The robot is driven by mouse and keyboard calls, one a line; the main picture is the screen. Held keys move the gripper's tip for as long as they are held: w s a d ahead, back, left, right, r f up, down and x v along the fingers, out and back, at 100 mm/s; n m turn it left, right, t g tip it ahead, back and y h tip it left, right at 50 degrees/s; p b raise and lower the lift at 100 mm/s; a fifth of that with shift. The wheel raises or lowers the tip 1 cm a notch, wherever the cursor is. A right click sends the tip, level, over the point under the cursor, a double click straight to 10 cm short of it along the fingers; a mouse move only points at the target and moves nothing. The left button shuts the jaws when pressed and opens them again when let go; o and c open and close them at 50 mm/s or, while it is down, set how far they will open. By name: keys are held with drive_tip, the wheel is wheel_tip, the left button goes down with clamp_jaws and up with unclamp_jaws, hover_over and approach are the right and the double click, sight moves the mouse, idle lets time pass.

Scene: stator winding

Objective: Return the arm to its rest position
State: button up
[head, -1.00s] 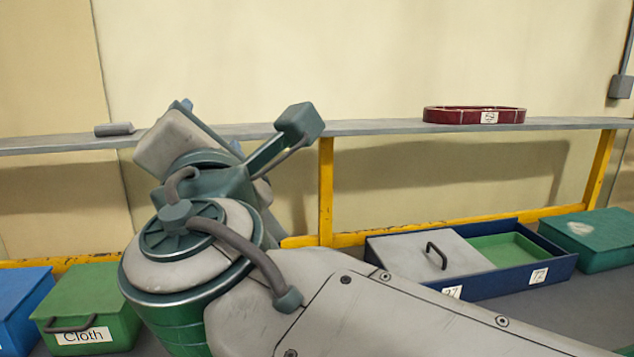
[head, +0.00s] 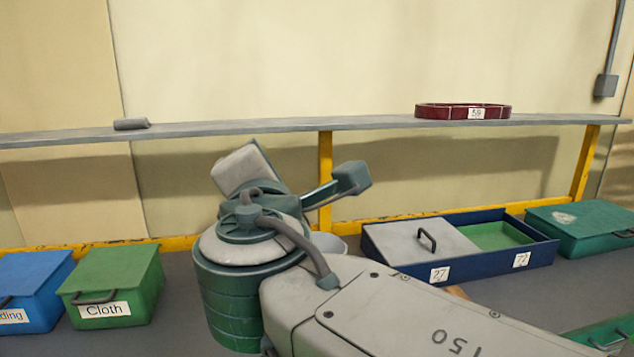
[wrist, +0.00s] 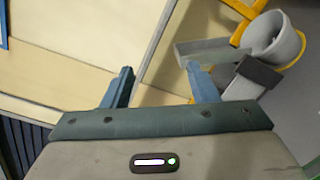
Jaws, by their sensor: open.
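My arm (head: 400,310) reaches in from the lower right of the head view, its elbow joint in the middle. The fingers of my gripper are hidden in the head view. In the wrist view, my gripper (wrist: 160,90) shows two blue fingers set wide apart, with nothing between them.
Below stand a green box marked Cloth (head: 125,270), a blue box (head: 35,270), a navy tray (head: 500,277) and a teal box (head: 585,218).

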drive_tip(key=w+d+f+m+g+h, duration=0.1)
drive_tip(key=d+f+m+g+h, duration=0.6)
drive_tip(key=d+f+m, duration=0.85)
drive_tip(key=s+d+f+m+g+y, duration=0.2)
drive_tip(key=s+f+m+g, duration=0.2)
drive_tip(key=f, duration=0.5)
drive_tip(key=s+d+f+m+g+y, duration=0.2)
drive_tip(key=s+f+m, duration=0.3)
drive_tip(key=f, duration=0.4)
drive_tip(key=shift+s+d+m+g+y, duration=0.35)
drive_tip(key=shift+d+m+g, duration=0.2)
drive_tip(key=shift+d+g, duration=0.35)
drive_tip(key=shift+w+f, duration=0.1)
